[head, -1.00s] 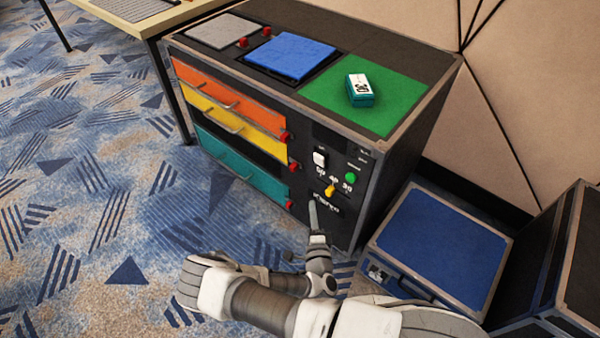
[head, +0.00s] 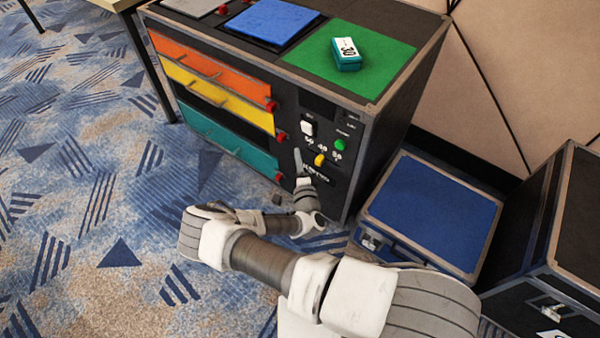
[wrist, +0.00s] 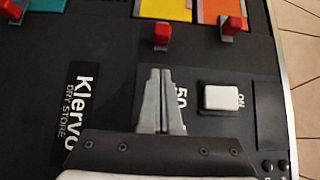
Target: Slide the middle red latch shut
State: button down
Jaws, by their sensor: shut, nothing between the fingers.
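The middle red latch (head: 281,136) sits on the cabinet's front, at the right end of the yellow drawer (head: 217,100). In the wrist view the middle latch (wrist: 162,36) is a red knob on a metal bracket, directly ahead of the fingertips. My gripper (head: 297,152) is below and right of this latch in the head view. In the wrist view my gripper (wrist: 160,72) has its fingers together and empty, with a gap between tips and latch. The upper red latch (head: 271,105) is beside the orange drawer, the lower one (head: 278,177) beside the teal drawer.
A white switch (head: 308,128), green button (head: 340,145) and yellow knob (head: 320,160) are close to my gripper on the panel. A teal box (head: 347,57) lies on the green top mat. A blue-topped case (head: 430,212) stands at the right. Carpet is clear at left.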

aim_at(285, 138)
jog(key=w+a, duration=0.1)
jog(key=w+a+b, duration=0.1)
jog(key=w, duration=0.1)
jog(key=shift+a+f, duration=0.1)
jog(key=shift+a, duration=0.15)
jog(key=shift+w+a, duration=0.35)
jog(key=shift+a, duration=0.05)
jog(key=w+a+b, duration=0.1)
jog(key=w+a, duration=0.1)
jog(key=a, duration=0.1)
jog(key=shift+w, duration=0.2)
jog(key=shift+a+r, duration=0.1)
jog(key=shift+r, duration=0.1)
